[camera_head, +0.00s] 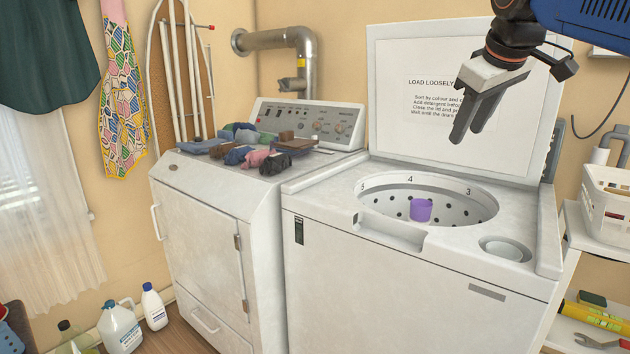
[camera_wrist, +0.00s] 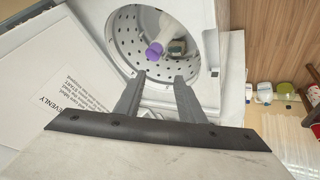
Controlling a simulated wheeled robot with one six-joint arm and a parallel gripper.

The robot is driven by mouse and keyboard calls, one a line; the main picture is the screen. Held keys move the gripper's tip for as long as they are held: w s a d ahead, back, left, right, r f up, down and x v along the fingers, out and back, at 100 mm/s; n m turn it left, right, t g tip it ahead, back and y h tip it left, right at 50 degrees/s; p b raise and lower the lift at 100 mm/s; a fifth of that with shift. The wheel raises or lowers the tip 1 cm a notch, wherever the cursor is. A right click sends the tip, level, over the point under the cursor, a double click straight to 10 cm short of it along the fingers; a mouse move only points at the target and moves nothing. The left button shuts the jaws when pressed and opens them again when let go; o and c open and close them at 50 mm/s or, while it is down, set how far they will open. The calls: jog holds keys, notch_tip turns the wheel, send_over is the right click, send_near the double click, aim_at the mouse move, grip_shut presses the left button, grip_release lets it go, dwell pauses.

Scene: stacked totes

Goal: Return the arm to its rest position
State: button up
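My gripper (camera_head: 466,139) hangs in the air above the back right of the open washer, in front of its raised lid (camera_head: 460,95). Its two fingers point down with a gap between them and nothing in it. In the wrist view the gripper (camera_wrist: 159,78) also shows empty fingers, seen against the washer drum (camera_wrist: 120,42).
The lid stands upright behind the gripper. A white appliance (camera_head: 205,235) on the left carries several folded cloths (camera_head: 240,155). A shelf with a white basket (camera_head: 607,205) stands at the right. Bottles (camera_head: 120,328) stand on the floor at lower left.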

jog(key=s+f+m, duration=0.1)
jog(key=s+f, duration=0.6)
jog(key=f, duration=0.5)
jog(key=s+f+m+g, duration=0.1)
jog(key=s+f+m, duration=0.1)
jog(key=s+f, duration=0.5)
jog(key=s+f+m+g, duration=0.1)
jog(key=s+f, duration=0.7)
jog(key=f, duration=1)
jog(key=shift+a+f+m+y, duration=0.35)
jog(key=shift+m+y, duration=0.05)
jog(key=shift+m, duration=0.3)
